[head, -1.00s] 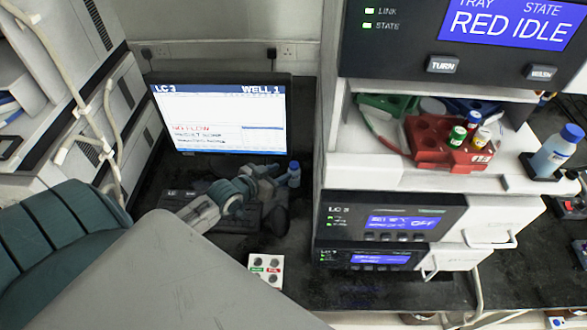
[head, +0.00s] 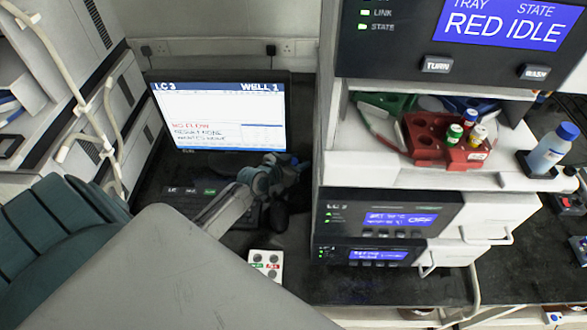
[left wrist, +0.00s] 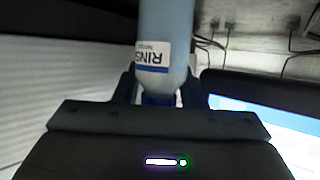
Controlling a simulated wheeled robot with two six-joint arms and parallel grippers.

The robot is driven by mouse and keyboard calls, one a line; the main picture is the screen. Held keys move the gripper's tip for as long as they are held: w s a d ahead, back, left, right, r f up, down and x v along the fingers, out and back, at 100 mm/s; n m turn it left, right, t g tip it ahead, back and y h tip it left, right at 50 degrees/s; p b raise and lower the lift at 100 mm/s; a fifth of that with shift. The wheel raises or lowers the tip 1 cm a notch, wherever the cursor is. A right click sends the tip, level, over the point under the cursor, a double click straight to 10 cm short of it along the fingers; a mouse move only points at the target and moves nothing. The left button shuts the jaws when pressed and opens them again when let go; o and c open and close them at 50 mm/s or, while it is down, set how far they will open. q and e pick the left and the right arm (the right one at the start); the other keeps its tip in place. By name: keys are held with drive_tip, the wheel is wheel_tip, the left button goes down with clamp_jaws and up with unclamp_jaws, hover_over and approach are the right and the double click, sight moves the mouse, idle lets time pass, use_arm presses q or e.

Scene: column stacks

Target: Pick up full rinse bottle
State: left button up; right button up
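My left gripper (head: 292,172) is at the back of the bench, in front of the monitor's lower right corner. In the left wrist view, a pale blue bottle (left wrist: 167,20) with a dark blue cap and a white label starting "RINS" stands between the fingers of this gripper (left wrist: 162,92). The fingers lie on both sides of its cap end; whether they press on it I cannot tell. Its far end is out of frame. In the head view the gripper hides most of this bottle. Another pale blue bottle (head: 547,154) with a blue cap stands in a dark holder at right. My right gripper is not in view.
The monitor (head: 222,117) reads "NO FLOW". A keyboard (head: 190,200) and a small white button box (head: 265,264) lie near my left arm. The instrument stack (head: 388,212) closes off the right side. A red rack (head: 430,150) with several small vials sits on its shelf.

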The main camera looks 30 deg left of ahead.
use_arm(q)
drive_tip(key=shift+s+r, duration=0.1)
drive_tip(key=c, duration=0.6)
drive_tip(key=shift+o, duration=0.2)
